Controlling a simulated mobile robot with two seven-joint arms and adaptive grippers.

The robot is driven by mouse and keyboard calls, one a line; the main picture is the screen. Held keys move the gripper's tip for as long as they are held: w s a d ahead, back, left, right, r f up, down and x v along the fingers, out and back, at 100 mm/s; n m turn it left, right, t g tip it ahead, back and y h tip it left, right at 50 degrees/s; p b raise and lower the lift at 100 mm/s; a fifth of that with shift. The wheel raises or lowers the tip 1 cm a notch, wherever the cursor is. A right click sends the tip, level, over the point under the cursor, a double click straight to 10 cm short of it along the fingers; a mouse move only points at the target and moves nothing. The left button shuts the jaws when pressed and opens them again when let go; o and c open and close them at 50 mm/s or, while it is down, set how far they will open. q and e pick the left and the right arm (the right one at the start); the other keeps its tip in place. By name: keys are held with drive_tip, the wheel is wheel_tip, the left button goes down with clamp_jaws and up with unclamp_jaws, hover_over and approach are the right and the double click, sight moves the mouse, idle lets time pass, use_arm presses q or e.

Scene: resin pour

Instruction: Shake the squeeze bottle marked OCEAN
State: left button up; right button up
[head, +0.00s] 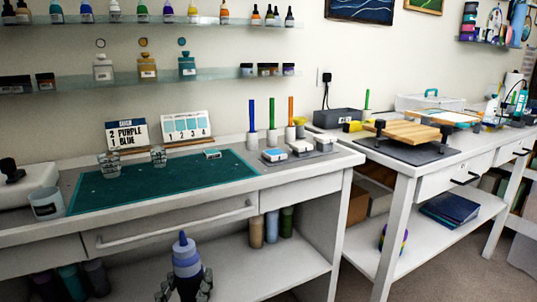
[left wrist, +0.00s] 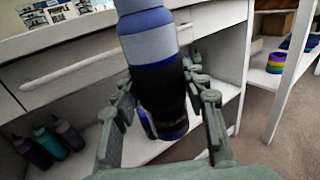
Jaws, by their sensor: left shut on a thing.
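A squeeze bottle (head: 185,254) with a blue pointed cap, pale blue-grey upper body and dark lower part stands roughly upright, tip up, in front of the bench at the bottom of the head view. My left gripper (head: 184,287) is shut on its lower body. In the left wrist view the bottle (left wrist: 152,48) rises between the two fingers of the gripper (left wrist: 160,90), with a black band and a blue base. I cannot read any marking on it. The bottle is clear of the bench top. My right gripper is not in view.
The bench drawer front (head: 175,232) is just behind the bottle. On the low shelf stand dark and teal bottles (head: 72,282) at left and tan and green ones (head: 271,226) at right. A teal mat (head: 165,184) with clear cups lies on the bench top.

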use_arm(q)
drive_tip(key=s+a+r+y, duration=0.2)
drive_tip(key=s+a+r, duration=0.1)
drive_tip(key=r, duration=0.2)
wheel_tip(320, 180, down, 7)
drive_tip(key=n, duration=0.1)
drive_tip(key=shift+a+r, duration=0.15)
drive_tip(key=shift+a, duration=0.05)
idle(2.9)
